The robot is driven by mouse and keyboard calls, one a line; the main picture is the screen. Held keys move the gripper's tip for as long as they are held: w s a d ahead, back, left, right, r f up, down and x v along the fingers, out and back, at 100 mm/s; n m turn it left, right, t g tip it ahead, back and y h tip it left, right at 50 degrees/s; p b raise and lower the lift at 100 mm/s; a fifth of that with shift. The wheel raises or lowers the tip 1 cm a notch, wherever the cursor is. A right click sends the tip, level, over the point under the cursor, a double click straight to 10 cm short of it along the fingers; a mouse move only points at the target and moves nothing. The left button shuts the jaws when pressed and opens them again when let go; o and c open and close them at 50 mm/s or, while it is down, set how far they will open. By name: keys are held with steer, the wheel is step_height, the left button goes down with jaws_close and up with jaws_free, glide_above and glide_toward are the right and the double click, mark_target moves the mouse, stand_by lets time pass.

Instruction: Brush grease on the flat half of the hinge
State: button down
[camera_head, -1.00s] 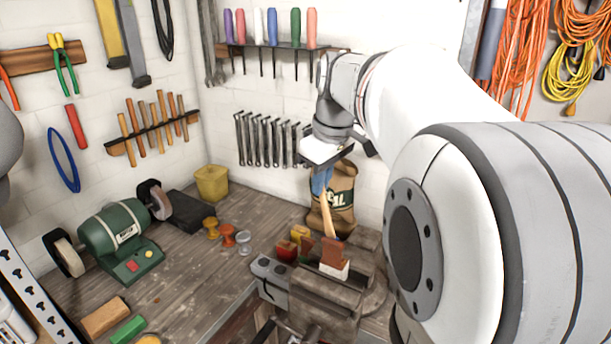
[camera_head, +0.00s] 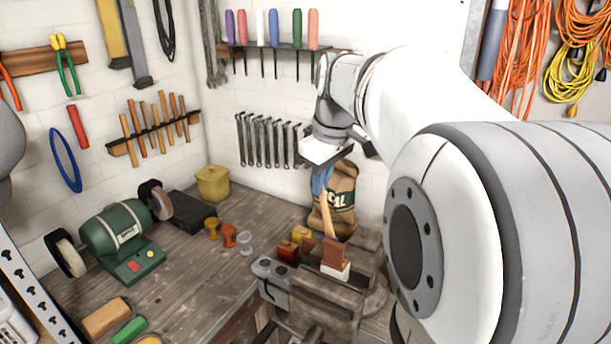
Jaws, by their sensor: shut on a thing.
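My gripper (camera_head: 323,168) hangs above the vise, shut on a brush (camera_head: 327,218) with a tan wooden shaft. Blue shows at the upper end of the brush; whether it belongs to the brush or to my fingers is unclear. The shaft slants down to the rust-brown hinge plate (camera_head: 335,252), which stands upright in the vise (camera_head: 322,298) beside a white block (camera_head: 337,272). The brush's lower end is beside or behind the top of the plate. I cannot tell whether it touches, and no grease can be made out on the plate.
A sack (camera_head: 340,195) stands behind the brush. Small red and yellow items (camera_head: 294,246) sit left of the hinge. A green bench grinder (camera_head: 118,240), a yellow tin (camera_head: 213,183) and small spool-like pieces (camera_head: 229,235) stand on the workbench (camera_head: 190,280). My arm hides the right side.

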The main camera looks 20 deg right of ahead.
steer(key=shift+s+d, duration=0.1)
steer(key=shift+s, duration=0.05)
steer(key=shift+s+d+f, duration=0.1)
steer(key=shift+s+d, duration=0.3)
steer(key=shift+s, duration=0.15)
steer(key=shift+w+a, duration=0.1)
steer(key=shift+w, duration=0.05)
steer(key=shift+w+a, duration=0.4)
steer(key=shift+w, duration=0.15)
steer(key=p+v, duration=0.2)
steer(key=w+p+v, duration=0.1)
steer(key=p+v, duration=0.1)
steer(key=v, duration=0.1)
steer(key=p+v, duration=0.2)
steer(key=v, duration=0.1)
steer(key=shift+w+a, duration=0.2)
steer(key=shift+w, duration=0.1)
steer(key=shift+r, duration=0.3)
stand_by(0.6)
